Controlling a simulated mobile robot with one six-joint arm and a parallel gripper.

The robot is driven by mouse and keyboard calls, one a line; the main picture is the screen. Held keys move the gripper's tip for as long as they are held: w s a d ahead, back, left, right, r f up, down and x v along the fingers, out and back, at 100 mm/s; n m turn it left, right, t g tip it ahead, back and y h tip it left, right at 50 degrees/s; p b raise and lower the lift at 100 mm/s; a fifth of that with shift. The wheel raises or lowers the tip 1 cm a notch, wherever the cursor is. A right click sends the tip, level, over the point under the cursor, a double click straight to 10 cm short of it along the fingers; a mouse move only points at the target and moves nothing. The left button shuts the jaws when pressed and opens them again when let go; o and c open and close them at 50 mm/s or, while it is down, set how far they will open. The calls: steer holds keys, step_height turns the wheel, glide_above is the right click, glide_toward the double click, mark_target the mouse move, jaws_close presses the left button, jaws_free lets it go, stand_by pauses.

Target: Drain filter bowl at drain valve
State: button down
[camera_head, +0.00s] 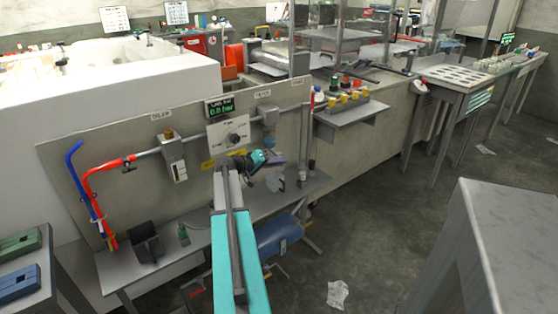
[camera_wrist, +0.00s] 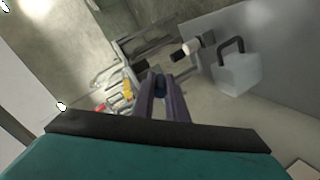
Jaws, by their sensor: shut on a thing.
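The filter unit has a grey housing (camera_head: 268,116) on the right half of the wall panel, with a bluish bowl (camera_head: 269,141) hanging below it. My gripper (camera_head: 280,161) is just below and slightly right of the bowl in the head view. In the wrist view, the purple fingers of my gripper (camera_wrist: 156,82) converge on a small dark piece at their tips. They are shut on it, and it is too small to identify surely. The drain valve under the bowl is not clearly visible; my gripper covers that spot in the head view.
A pale block with a dark loop (camera_wrist: 236,70), like a padlock, is right of the fingers in the wrist view. A grey shelf (camera_head: 205,205) runs below the panel (camera_head: 100,150). Red and blue hoses (camera_head: 72,165) are at the left. A blue tank (camera_head: 283,238) sits underneath.

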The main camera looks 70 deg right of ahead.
steer(key=shift+s+d+r+t+y+p, duration=0.1)
steer(key=shift+s+r+t+y+p, duration=0.1)
steer(key=shift+r+t+y+p, duration=0.25)
steer(key=shift+f, duration=0.15)
steer(key=c, duration=1.8)
jaws_free()
steer(key=shift+o, duration=0.2)
steer(key=shift+w, duration=0.1)
steer(key=shift+w, duration=0.1)
steer(key=v, duration=1.3)
steer(key=shift+w+a+b, duration=0.2)
steer(key=shift+a+b, duration=0.15)
